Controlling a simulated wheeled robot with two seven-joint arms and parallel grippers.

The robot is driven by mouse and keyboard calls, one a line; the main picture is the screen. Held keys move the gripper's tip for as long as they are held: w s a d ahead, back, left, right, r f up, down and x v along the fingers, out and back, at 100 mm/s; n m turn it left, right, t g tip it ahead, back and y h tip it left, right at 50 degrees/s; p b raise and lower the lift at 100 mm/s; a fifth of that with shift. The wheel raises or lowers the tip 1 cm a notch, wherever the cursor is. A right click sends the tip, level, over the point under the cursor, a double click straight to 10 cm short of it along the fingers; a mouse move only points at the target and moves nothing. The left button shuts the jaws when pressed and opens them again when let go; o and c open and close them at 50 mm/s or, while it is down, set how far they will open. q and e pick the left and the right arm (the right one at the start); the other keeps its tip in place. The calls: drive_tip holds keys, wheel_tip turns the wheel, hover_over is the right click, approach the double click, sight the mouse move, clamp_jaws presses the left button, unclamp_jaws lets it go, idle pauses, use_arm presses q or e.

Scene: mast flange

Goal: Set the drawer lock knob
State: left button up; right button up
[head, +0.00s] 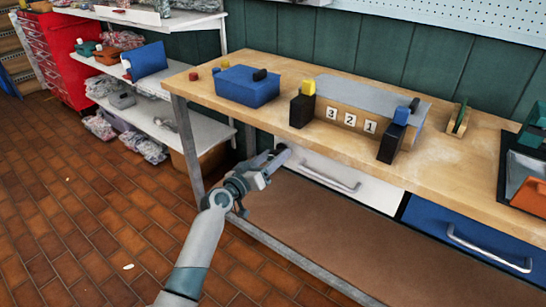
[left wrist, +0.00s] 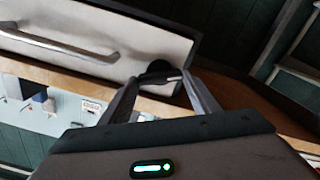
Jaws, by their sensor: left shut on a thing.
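The dark round lock knob (left wrist: 157,70) with a pale pointer mark sits at one end of the white drawer front (left wrist: 110,25). The drawer (head: 379,193) is under the wooden workbench and looks closed. My left gripper (head: 272,158) reaches the left end of the drawer front. In the left wrist view, its two fingers (left wrist: 165,83) are on either side of the knob and shut on it. In the head view the gripper mostly hides the knob. My right gripper is in neither view.
The workbench (head: 460,165) carries a blue box (head: 246,86), a stand with number cards 3, 2, 1 (head: 350,119) and other items. A blue drawer (head: 467,251) is at the right. Below the drawers is a brown shelf (head: 330,240).

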use_arm(q)
drive_tip(key=shift+n, duration=0.9)
drive_tip(key=shift+n+p, duration=0.3)
drive_tip(key=shift+n, duration=1.6)
drive_tip(key=shift+a+n+p, duration=0.1)
drive_tip(key=shift+n+p, duration=0.2)
drive_tip(key=shift+n, duration=0.1)
drive_tip(key=n+p, duration=0.1)
drive_tip(key=n, duration=0.2)
drive_tip(key=shift+w+n, duration=0.1)
drive_tip(key=shift+n, duration=0.2)
drive_tip(key=shift+f+n+p, duration=0.2)
drive_tip(key=shift+n+p, duration=0.15)
drive_tip(key=shift+n, duration=1.05)
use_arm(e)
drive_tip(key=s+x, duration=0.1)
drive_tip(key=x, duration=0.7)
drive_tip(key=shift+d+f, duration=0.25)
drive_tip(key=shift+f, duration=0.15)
